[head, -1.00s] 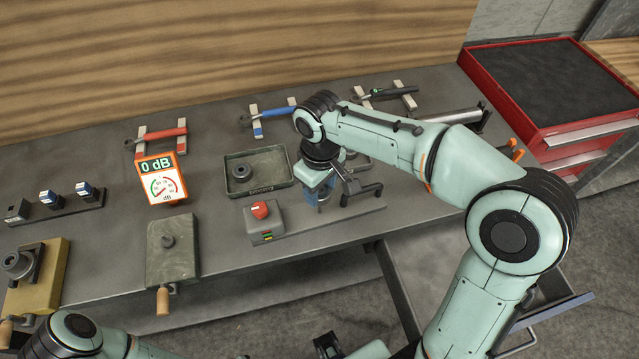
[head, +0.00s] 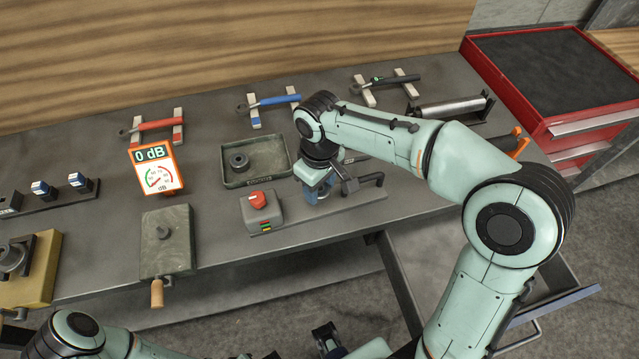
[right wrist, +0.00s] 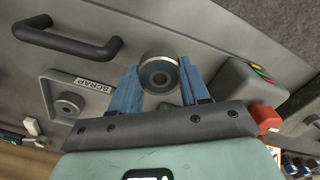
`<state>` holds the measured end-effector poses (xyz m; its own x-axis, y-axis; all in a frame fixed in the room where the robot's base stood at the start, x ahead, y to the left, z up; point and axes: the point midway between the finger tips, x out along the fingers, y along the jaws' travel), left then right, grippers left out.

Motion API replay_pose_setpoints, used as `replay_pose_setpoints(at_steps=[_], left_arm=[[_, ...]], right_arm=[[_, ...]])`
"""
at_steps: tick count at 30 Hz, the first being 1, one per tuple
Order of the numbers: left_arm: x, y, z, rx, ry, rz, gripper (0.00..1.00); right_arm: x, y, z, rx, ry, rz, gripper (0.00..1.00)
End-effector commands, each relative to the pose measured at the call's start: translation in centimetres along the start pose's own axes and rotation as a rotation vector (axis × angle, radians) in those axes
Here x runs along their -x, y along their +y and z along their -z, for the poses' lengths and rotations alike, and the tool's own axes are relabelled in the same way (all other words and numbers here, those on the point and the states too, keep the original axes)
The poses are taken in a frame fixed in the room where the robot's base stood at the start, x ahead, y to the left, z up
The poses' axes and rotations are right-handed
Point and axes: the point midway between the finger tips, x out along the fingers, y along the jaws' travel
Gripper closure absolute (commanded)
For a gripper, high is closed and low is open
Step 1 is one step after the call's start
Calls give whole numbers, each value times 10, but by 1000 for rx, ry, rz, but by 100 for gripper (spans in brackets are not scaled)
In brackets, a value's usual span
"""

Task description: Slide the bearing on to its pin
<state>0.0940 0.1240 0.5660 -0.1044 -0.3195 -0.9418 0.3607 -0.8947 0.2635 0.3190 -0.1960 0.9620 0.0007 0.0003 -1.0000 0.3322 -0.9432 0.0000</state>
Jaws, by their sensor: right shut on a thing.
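My right gripper (head: 317,192) is over the grey strip between the red-button box and the black handle. In the right wrist view its blue fingers (right wrist: 160,80) are shut on a round grey metal bearing (right wrist: 158,68). The head view hides the bearing behind the wrist. Of my left arm, the elbow shows at bottom left. A dark, blue-tipped piece at the bottom middle may be my left gripper (head: 327,340); its jaws are unclear.
A tray (head: 228,184) holds another ring. The red-button box (head: 262,212) and black handle (head: 368,182) flank my gripper. A meter (head: 157,170) reads 0 dB. Tools lie behind; a red cabinet (head: 505,100) stands right.

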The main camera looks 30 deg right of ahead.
Motion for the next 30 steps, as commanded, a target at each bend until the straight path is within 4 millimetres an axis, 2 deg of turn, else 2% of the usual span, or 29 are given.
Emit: replay_pose_setpoints(at_steps=[14, 30], left_arm=[[1, 0, 0, 0, 0, 0, 57], [-6, -2, -1, 1, -2, 1, 57]], right_arm=[[0, 0, 0, 0, 1, 0, 88], [-12, 0, 0, 0, 0, 0, 88]])
